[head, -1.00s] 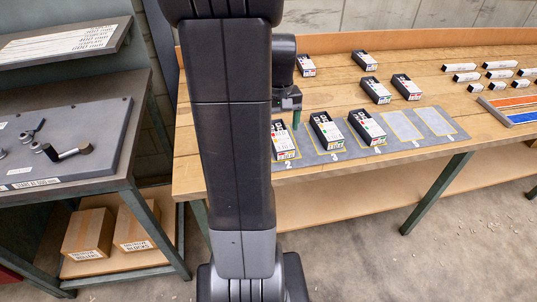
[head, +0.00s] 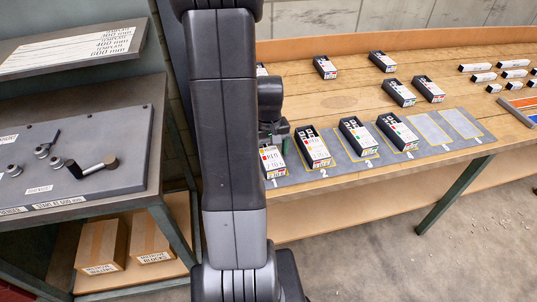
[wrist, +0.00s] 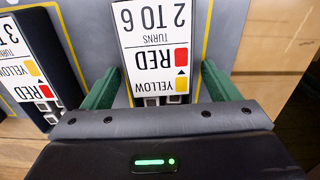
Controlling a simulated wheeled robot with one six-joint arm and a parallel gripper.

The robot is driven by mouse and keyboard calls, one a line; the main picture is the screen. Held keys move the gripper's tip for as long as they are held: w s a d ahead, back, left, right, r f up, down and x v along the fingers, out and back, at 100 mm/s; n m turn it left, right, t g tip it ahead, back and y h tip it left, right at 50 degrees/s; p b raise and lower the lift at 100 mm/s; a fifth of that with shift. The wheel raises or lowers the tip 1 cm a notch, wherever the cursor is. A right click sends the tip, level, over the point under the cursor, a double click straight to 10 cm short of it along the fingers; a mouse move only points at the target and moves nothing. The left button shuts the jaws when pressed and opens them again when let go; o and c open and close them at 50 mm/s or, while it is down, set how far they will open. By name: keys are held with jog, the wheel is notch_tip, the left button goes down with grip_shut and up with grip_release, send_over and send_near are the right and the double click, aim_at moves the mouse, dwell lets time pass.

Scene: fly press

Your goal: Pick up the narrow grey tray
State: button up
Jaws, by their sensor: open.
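Dark narrow boxes or trays with white labels stand on a grey numbered mat (head: 345,170); I cannot tell which one, if any, is the narrow grey tray. My gripper (head: 274,130) is at the mat's left end, behind the labelled box at slot 1 (head: 270,160); the arm partly hides both. In the wrist view, my open gripper (wrist: 160,78) has a green finger on each side of a label reading RED, 2 TO 6 TURNS (wrist: 155,40). I see no grip on it. A neighbouring black box (wrist: 32,65) is just left of the left finger.
More boxes (head: 314,148) fill the middle of the mat; its right end is bare. Several boxes stand behind. A striped orange and blue tray (head: 522,110) lies far right. A second table with a grey board (head: 115,130) stands at left. Cartons (head: 102,245) sit below it.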

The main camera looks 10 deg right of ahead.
jog(key=c, duration=1.1)
jog(key=shift+c, duration=0.2)
jog(key=shift+r, duration=0.1)
